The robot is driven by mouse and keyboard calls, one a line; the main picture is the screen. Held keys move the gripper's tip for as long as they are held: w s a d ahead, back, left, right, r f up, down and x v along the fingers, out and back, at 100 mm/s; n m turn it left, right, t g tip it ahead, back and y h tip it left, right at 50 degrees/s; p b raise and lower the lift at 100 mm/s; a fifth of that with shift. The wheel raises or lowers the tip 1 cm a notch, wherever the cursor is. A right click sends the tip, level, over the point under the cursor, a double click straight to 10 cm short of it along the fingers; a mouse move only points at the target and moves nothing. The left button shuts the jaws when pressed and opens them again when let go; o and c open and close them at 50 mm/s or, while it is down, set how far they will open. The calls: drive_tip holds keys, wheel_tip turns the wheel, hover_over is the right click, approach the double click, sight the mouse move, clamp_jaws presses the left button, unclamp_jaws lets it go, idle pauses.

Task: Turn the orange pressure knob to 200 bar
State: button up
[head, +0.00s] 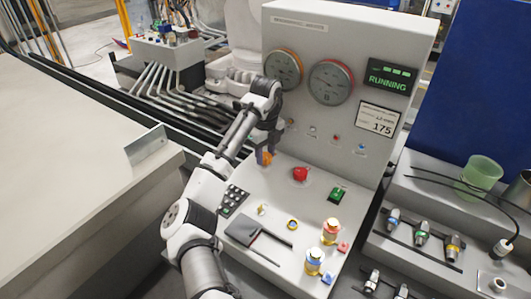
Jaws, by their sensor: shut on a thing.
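The orange pressure knob (264,159) sits on the left of the sloped grey control panel (225,228). My gripper (266,152) reaches down from above and is shut on the knob, hiding its upper part. The knob's pointer and scale cannot be made out. Two dials stand on the upright panel behind: one with an orange rim (284,69) and one with a red rim (331,82). Their needle readings are too small to tell. A white card (379,119) shows 175, and a dark display (391,77) reads RUNNING in green.
A red button (300,174) stands close to the right of the knob, with a green switch (337,194) beyond it. A keypad (234,200) lies below the knob. A grey bench (70,190) fills the left.

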sight(265, 156)
drive_tip(key=shift+r, duration=0.1)
idle(0.3)
drive_tip(key=o, duration=1)
drive_tip(key=shift+r+b, duration=0.5)
drive_tip(key=shift+r, duration=3.2)
drive_tip(key=shift+f, duration=0.1)
